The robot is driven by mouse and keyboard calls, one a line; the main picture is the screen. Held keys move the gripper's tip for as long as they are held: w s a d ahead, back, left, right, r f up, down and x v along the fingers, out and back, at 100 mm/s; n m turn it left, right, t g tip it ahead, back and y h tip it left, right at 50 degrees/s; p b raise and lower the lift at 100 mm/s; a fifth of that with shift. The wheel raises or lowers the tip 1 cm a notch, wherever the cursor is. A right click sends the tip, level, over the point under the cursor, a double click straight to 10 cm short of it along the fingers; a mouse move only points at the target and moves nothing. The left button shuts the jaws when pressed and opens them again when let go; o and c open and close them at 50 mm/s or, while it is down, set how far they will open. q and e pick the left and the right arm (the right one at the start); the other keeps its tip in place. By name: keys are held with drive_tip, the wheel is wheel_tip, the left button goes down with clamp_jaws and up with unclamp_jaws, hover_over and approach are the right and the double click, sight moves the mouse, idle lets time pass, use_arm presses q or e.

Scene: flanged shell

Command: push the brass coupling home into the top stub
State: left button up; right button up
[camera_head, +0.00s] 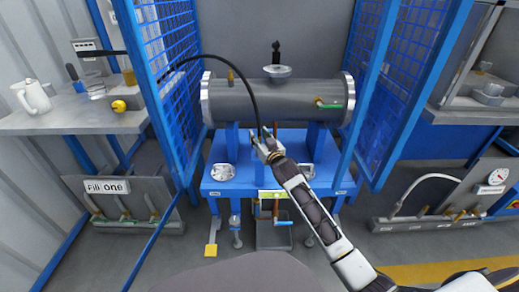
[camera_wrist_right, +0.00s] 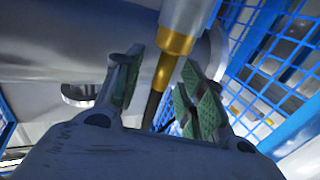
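My right gripper (camera_head: 265,146) is in front of the grey flanged shell (camera_head: 285,101) in the head view. The wrist view shows its green-padded fingers (camera_wrist_right: 160,82) apart, with the brass coupling (camera_wrist_right: 174,55) between them. A gap shows beside the left pad; contact at the right pad is unclear. A grey sleeve continues above the brass, and a dark hose runs below it behind my palm. In the head view the hose (camera_head: 236,70) arches from the left and comes down at this gripper. A small brass stub (camera_head: 231,75) stands on the shell's top left. My left gripper is not seen.
Blue mesh panels (camera_head: 172,75) and (camera_head: 397,80) flank the shell, which rests on a blue stand (camera_head: 262,188). A dish with a black fitting (camera_head: 277,70) sits on top. A green-handled valve (camera_head: 329,104) is on the front right. Side benches hold a jug (camera_head: 33,96) and other items.

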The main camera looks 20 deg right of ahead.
idle(0.3)
clamp_jaws()
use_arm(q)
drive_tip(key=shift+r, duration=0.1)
use_arm(e)
drive_tip(key=shift+r, duration=0.15)
idle(0.3)
drive_tip(key=shift+r+p, duration=0.5)
drive_tip(key=shift+r, duration=0.35)
wheel_tip(320, 180, up, 6)
drive_tip(key=p, duration=0.2)
drive_tip(key=shift+r+p, duration=0.1)
drive_tip(key=shift+p, duration=0.25)
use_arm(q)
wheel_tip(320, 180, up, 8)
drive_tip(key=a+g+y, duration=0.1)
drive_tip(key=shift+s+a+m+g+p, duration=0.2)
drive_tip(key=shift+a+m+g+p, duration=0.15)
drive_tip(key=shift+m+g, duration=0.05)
use_arm(e)
drive_tip(key=shift+r, duration=0.95)
drive_tip(key=shift+r, duration=0.1)
